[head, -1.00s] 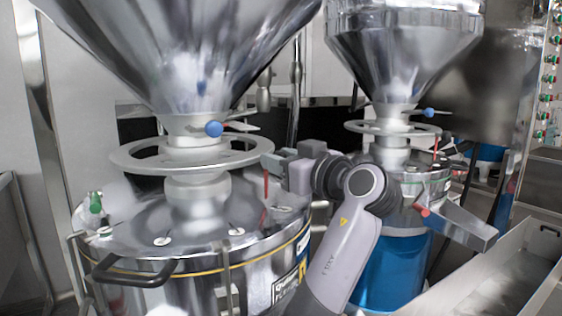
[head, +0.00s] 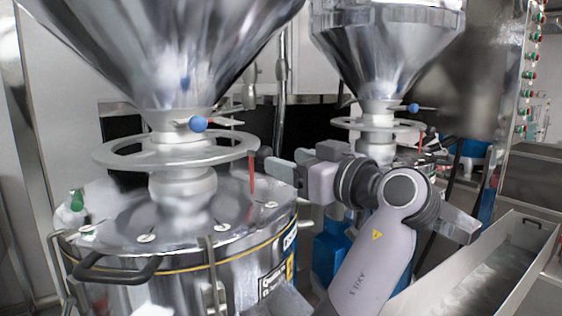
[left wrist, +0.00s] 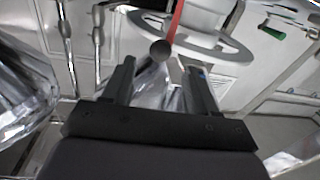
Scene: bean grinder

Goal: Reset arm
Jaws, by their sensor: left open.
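My left gripper (head: 278,170) is in the middle of the head view, at the right side of the left grinder's flat metal ring (head: 115,155). Its fingers are apart and nothing is held between them. A red rod (head: 251,172) stands just left of the fingertips in the head view. In the left wrist view, the gripper's two dark fingers (left wrist: 160,78) are spread. The red rod (left wrist: 175,20), with a dark ball (left wrist: 160,49) at its end, shows beyond and between the fingertips, apparently not touching them. My right gripper is in neither view.
The left grinder's steel drum (head: 190,282), with its hopper (head: 165,50), fills the left. A second hopper (head: 390,50) stands behind my arm. A metal trough (head: 470,268) lies at lower right. A panel with several buttons (head: 525,75) is at far right.

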